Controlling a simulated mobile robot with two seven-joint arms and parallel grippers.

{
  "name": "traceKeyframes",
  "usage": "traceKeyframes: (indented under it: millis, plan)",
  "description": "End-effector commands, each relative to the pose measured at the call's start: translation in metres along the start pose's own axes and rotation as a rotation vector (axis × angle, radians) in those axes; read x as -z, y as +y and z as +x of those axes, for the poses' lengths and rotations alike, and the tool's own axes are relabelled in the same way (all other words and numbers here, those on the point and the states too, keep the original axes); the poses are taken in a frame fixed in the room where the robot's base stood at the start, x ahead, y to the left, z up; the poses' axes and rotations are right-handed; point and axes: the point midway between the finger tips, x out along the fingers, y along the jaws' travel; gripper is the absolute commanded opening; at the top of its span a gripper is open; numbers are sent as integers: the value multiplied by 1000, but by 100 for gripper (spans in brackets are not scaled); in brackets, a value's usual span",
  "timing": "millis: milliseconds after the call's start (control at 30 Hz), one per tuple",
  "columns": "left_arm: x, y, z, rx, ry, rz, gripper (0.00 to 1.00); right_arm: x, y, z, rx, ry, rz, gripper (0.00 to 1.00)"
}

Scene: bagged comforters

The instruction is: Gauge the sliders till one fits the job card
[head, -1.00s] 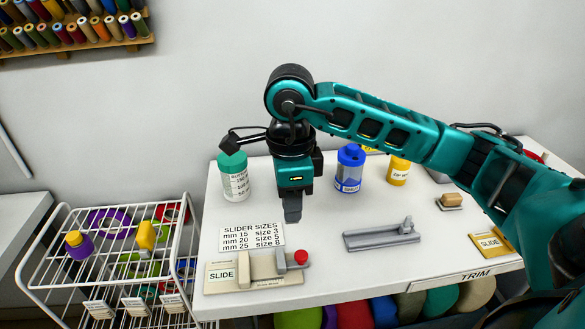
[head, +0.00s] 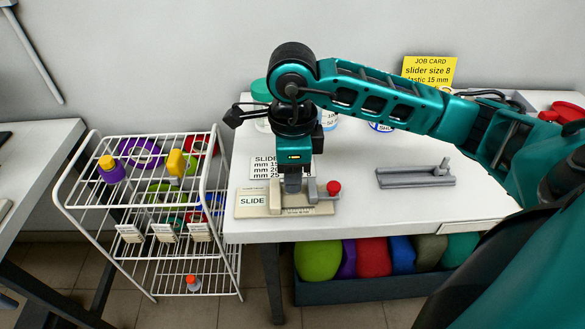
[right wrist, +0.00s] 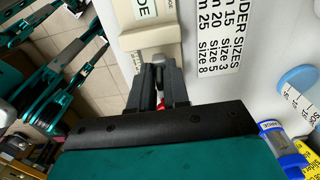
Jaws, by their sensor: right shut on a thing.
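The cream gauge (head: 252,203) labelled SLIDE lies at the front left of the white table (head: 350,210). It has a cream block and a grey jaw with a red knob (head: 333,188). My right gripper (head: 293,188) is down at the gauge, between block and jaw in the head view. The right wrist view shows its fingers (right wrist: 160,88) shut on a small grey piece (right wrist: 158,60) beside the cream block; the fingers hide most of it. The size chart (head: 265,165) is partly covered by my arm. My left gripper is out of view.
A grey fixture (head: 415,178) with an upright post lies right of the gauge. Lidded jars stand behind my arm, one with a green lid (head: 260,84). A white wire rack (head: 150,200) stands left of the table. Stuffed bags (head: 320,260) fill a bin below.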

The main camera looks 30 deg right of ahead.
Motion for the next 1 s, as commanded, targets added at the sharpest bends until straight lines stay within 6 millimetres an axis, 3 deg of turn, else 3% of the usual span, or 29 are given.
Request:
traceKeyframes:
  millis: [467, 1000]
  plan:
    - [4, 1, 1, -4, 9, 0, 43, 0, 0, 4, 0, -1, -1, 0]
    - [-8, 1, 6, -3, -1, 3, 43, 0, 0, 12, 0, -1, -1, 0]
